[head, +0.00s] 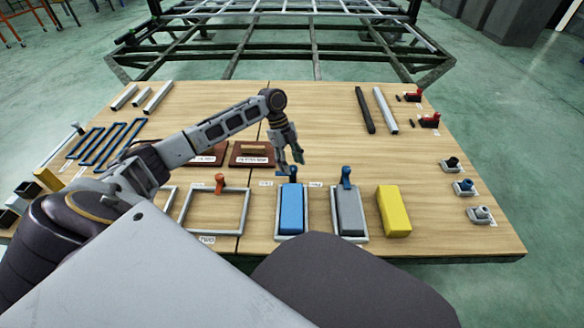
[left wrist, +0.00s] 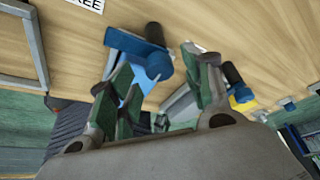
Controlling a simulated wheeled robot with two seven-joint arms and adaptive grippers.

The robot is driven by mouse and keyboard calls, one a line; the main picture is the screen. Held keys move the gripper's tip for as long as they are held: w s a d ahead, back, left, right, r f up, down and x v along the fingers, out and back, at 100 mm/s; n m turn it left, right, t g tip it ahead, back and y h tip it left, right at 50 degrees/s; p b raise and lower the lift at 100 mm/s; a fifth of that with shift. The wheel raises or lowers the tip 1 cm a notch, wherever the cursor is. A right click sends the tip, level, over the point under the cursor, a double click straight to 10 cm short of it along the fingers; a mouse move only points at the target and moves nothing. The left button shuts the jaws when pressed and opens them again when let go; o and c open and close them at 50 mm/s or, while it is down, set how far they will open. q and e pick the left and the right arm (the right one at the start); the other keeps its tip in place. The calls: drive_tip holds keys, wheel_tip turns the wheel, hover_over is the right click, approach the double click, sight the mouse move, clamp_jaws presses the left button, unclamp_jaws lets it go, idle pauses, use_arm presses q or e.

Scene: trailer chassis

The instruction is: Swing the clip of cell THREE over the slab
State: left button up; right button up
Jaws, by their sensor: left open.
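Cell THREE is a grey frame (head: 307,222) holding a blue slab (head: 291,212). Its blue clip (head: 293,175) stands at the far end of the frame, partly hidden by my gripper. My left gripper (head: 292,154) is open just above that far end. In the left wrist view, the open fingers (left wrist: 162,80) are near the blue clip (left wrist: 138,52), which lies toward the left finger. I cannot tell if they touch it. The end of the label THREE (left wrist: 85,3) shows at the top. The blue slab (left wrist: 132,92) is partly hidden behind a finger. My right gripper is out of view.
To the right is a cell with a grey slab (head: 350,210) and its own blue clip (head: 346,178), then a loose yellow slab (head: 394,212). To the left, cell TWO (head: 246,212) is empty with an orange clip (head: 220,183). Brown plates (head: 251,155) lie behind.

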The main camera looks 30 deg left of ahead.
use_arm(q)
drive_tip(key=shift+d+f, duration=0.2)
drive_tip(key=shift+f, duration=0.4)
drive_tip(key=shift+c, duration=0.3)
drive_tip(key=c, duration=0.9)
